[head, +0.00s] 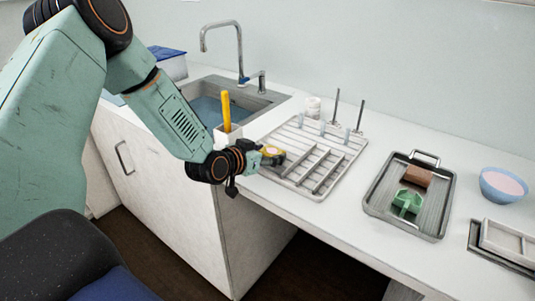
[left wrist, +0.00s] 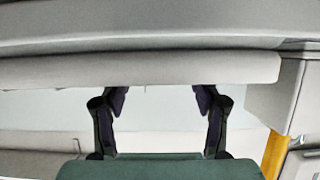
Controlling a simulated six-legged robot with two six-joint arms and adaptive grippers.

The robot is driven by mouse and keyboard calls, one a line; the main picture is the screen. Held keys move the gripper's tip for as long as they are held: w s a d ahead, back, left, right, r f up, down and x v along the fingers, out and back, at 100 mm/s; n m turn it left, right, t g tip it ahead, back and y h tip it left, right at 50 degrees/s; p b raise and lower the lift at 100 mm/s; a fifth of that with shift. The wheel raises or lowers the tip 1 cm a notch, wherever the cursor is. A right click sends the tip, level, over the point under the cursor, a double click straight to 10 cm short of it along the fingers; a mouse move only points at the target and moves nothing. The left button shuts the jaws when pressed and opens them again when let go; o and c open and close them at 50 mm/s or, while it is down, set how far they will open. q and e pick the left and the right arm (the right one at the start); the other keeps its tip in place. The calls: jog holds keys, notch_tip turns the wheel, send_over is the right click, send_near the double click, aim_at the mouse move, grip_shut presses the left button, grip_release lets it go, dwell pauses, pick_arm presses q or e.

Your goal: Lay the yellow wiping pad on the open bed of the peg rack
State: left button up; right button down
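A small yellow thing (head: 273,150) with a pale centre, which looks like the wiping pad, shows at the tip of my left gripper (head: 267,157). It is close to the left edge of the peg rack (head: 328,152). In the left wrist view the two dark fingers of my left gripper (left wrist: 160,95) stand apart, with no yellow pad visible between them. I cannot tell whether they touch the pad. The rack is a pale slatted frame on the counter, with a bare bed and upright pegs along its back. My right gripper is not in view.
A white holder (head: 227,136) with a yellow handle (head: 226,106) stands left of the rack, before the sink (head: 268,99). A grey tray (head: 434,212) with brown and green items stands to the right. A blue bowl (head: 503,186) is farther right.

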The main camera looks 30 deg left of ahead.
pick_arm(q)
jog(key=o, duration=0.3)
jog(key=shift+s+r, duration=0.1)
jog(key=shift+o, duration=0.4)
jog(key=shift+r, duration=0.1)
jog(key=p+v, duration=0.6)
jog(key=v, duration=0.4)
jog(key=shift+r+p, duration=0.15)
jog(key=shift+p, duration=0.25)
jog(key=shift+p+v, duration=0.9)
